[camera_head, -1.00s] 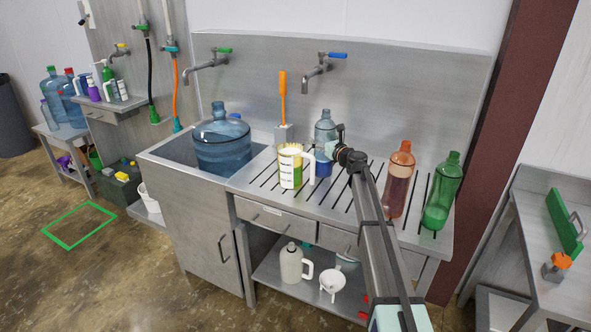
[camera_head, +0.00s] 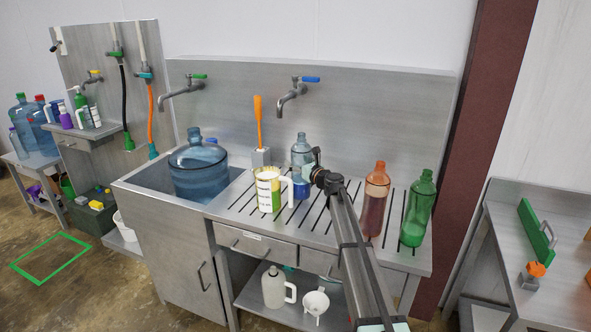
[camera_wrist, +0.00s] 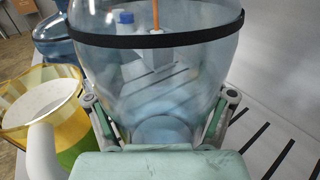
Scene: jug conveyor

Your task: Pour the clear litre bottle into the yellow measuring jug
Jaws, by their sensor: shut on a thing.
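The clear litre bottle (camera_head: 301,147) stands roughly upright behind and right of the yellow measuring jug in the head view. It fills the middle of the wrist view (camera_wrist: 158,70), with a black band around it. My gripper (camera_head: 314,172) is shut on the bottle; its fingers lie on either side of it in the wrist view (camera_wrist: 160,112). The yellow measuring jug (camera_head: 267,190) stands upright on the slatted drainboard, its pale handle toward the right. In the wrist view the jug (camera_wrist: 68,92) is at the left, beside the bottle. I cannot tell the bottle's liquid level.
A blue container (camera_head: 300,189) is right of the jug. A large blue water jug (camera_head: 198,172) stands in the sink at left. An orange-handled brush (camera_head: 258,122) stands behind. A red bottle (camera_head: 374,200) and a green bottle (camera_head: 417,212) stand right of my arm. Taps overhang the back.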

